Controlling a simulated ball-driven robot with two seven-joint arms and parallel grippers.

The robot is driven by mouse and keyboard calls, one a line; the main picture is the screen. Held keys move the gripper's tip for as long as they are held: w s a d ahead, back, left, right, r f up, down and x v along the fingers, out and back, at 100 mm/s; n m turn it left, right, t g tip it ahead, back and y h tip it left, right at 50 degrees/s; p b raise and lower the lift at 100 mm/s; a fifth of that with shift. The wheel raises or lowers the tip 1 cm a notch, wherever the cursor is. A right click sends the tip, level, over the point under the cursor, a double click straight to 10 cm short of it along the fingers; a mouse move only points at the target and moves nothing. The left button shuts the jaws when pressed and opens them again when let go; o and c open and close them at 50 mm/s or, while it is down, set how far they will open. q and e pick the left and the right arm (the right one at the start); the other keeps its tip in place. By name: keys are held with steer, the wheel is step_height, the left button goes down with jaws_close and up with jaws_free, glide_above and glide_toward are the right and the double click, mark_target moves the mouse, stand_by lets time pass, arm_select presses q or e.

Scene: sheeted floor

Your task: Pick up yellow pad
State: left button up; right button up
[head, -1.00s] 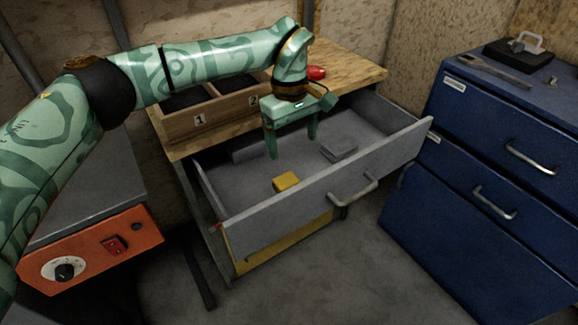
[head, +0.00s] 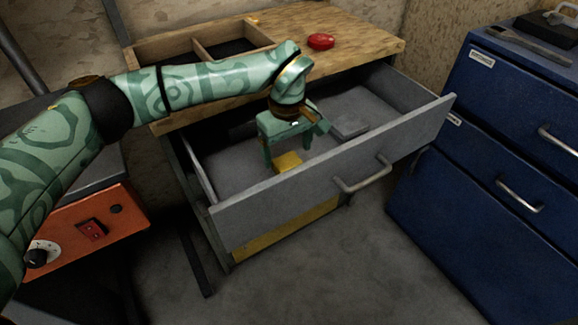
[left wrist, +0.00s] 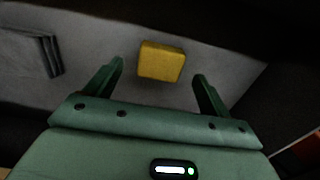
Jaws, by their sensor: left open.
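The yellow pad (head: 287,162) lies on the floor of the open grey drawer (head: 232,183), close behind the drawer's front panel. It also shows in the left wrist view (left wrist: 161,61), whole and lying just ahead of the fingertips, between their lines. My left gripper (head: 287,158) is inside the drawer's outline, above and around the pad's near side in the head view. My right gripper is not in view.
A wooden bench top (head: 350,38) with a red object (head: 321,41) is behind. A blue cabinet (head: 480,150) stands at the right.

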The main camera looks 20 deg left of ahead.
mark_target(287, 161)
arm_select(q)
step_height(287, 161, down, 3)
steer(key=shift+w+a+r+b, duration=0.1)
steer(key=shift+b, duration=0.25)
steer(key=shift+r, duration=0.15)
steer(key=shift+c, duration=0.3)
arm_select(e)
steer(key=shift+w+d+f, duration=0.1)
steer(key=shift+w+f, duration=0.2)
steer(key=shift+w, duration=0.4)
arm_select(q)
steer(key=c, duration=1.1)
